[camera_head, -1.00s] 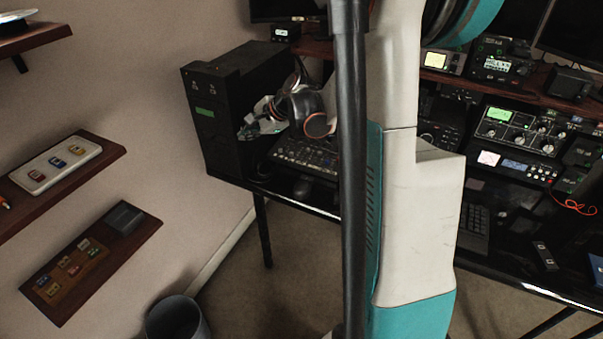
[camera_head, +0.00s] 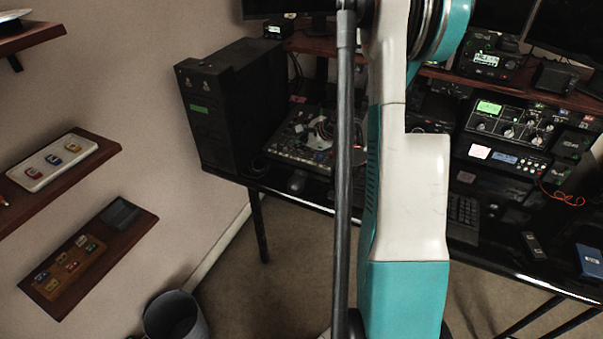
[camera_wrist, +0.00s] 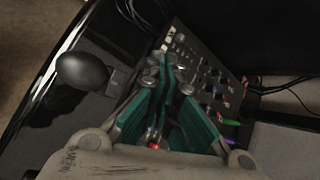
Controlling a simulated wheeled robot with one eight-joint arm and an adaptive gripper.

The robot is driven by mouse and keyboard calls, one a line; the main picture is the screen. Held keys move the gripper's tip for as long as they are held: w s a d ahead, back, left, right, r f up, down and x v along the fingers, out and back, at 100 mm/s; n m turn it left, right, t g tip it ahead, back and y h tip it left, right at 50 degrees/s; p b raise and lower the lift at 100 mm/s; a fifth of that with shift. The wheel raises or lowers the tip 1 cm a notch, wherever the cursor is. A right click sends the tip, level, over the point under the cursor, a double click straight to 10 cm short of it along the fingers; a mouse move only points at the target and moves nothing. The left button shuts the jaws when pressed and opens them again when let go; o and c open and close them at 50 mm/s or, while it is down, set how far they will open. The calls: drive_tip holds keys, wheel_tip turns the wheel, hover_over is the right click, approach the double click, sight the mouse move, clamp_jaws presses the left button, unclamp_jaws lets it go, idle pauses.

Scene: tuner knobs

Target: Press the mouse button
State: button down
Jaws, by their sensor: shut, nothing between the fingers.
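The mouse (camera_head: 297,181) is a small dark rounded shape on the black desk, in front of the mixer, in the head view. In the wrist view the mouse (camera_wrist: 82,70) is a black oval to the left of my gripper. My gripper (camera_wrist: 167,68) is shut and empty, its teal fingers meeting over the edge of the mixer with knobs (camera_wrist: 205,80). It is apart from the mouse in the picture; its height above the desk is hard to tell. In the head view I cannot make out my gripper; my arm covers part of the desk.
A black computer tower (camera_head: 235,105) stands left of the mixer. Radio units (camera_head: 512,125) and a keyboard (camera_head: 463,213) are to the right. Wall shelves (camera_head: 60,165) and a bin (camera_head: 175,318) are at left.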

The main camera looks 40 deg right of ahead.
sight(300, 174)
wheel_tip(300, 174, down, 9)
drive_tip(key=b, duration=0.6)
drive_tip(key=shift+r, duration=0.1)
idle(1.4)
drive_tip(key=shift+f, duration=0.4)
drive_tip(key=shift+f, duration=0.25)
idle(0.5)
drive_tip(key=shift+r+p, duration=0.35)
drive_tip(key=shift+r, duration=0.35)
